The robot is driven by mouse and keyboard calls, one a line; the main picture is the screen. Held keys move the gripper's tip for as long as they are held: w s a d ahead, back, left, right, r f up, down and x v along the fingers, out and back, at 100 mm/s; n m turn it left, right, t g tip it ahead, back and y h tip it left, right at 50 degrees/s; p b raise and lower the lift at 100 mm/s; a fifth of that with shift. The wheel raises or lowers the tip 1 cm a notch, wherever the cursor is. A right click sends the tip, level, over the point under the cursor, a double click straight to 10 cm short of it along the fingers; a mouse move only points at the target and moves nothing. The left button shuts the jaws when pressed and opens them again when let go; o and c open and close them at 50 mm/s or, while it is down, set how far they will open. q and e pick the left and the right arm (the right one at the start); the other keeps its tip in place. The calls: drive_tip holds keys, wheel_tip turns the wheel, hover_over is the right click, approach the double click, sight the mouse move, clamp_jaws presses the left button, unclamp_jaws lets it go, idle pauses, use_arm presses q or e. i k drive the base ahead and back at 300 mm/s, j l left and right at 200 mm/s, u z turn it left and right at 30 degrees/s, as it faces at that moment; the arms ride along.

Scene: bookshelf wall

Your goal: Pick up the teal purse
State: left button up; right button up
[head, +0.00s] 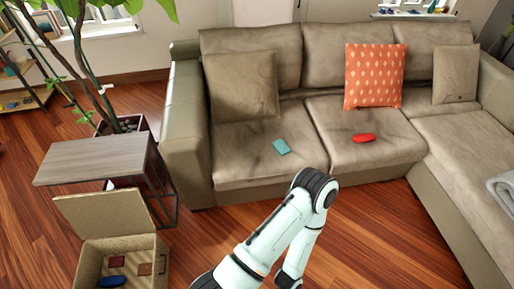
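The teal purse (281,146) is a small flat teal piece lying on the left seat cushion of the beige sofa (190,125), near the cushion's front edge. Nothing covers it. One of my arms, white with dark joints, rises from the bottom middle and bends at its elbow in front of the sofa, below the purse and apart from it. Neither of my grippers shows in the head view.
A red item (364,138) lies on the cushion to the right. An orange patterned pillow (375,77) leans on the backrest. A side table (97,158), a potted plant and an open box (150,262) holding small items stand at left. Wooden floor is clear before the sofa.

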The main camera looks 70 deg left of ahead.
sight(283, 149)
drive_tip(key=u, duration=2.05)
drive_tip(key=i+u, duration=0.3)
drive_tip(key=i, duration=0.2)
drive_tip(key=i+l+u, duration=0.1)
drive_tip(key=i+u, duration=0.15)
drive_tip(key=i, duration=0.2)
drive_tip(key=i+l+u, duration=0.3)
drive_tip(key=i, duration=0.2)
drive_tip(key=i+l+u, duration=0.25)
drive_tip(key=i, duration=0.2)
